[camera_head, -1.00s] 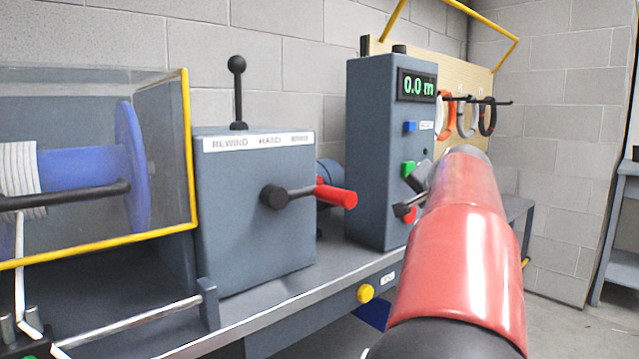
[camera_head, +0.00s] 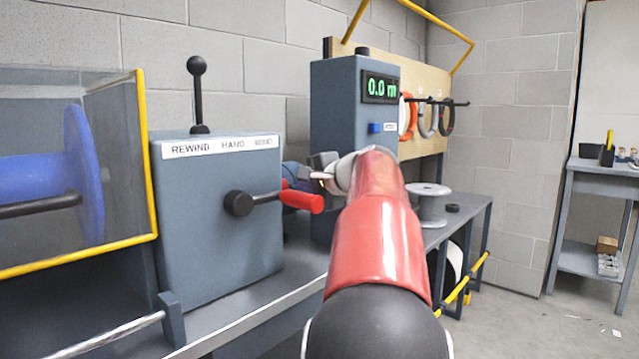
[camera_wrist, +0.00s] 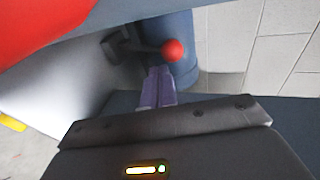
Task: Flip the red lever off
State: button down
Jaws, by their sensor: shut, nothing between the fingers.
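The red-tipped lever shows in the wrist view as a red ball (camera_wrist: 173,50) on a dark stem, against a blue-grey cylindrical body (camera_wrist: 182,25). My gripper (camera_wrist: 158,72) is shut and empty, its purple fingers close together with their tips just below and left of the ball. I cannot tell if they touch it. In the head view my gripper (camera_head: 318,168) is small and partly hidden by my red arm, beside the blue motor behind the grey rewind box. The lever is mostly hidden there, behind the crank's red handle (camera_head: 302,201).
The grey rewind box (camera_head: 215,240) carries a black upright lever (camera_head: 198,95) and the crank, close to my arm. A control cabinet (camera_head: 335,110) reading 0.0 m stands behind. A clear guard (camera_head: 145,150) covers a blue reel at left. Open floor lies at right.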

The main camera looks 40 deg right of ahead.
aim_at(285, 188)
jog(key=shift+w+d+p, duration=0.1)
jog(key=shift+w+p, duration=0.25)
jog(key=shift+w, duration=1.6)
jog(key=shift+w+r+p, duration=0.45)
jog(key=shift+w+p, duration=0.3)
jog(key=shift+w, duration=0.05)
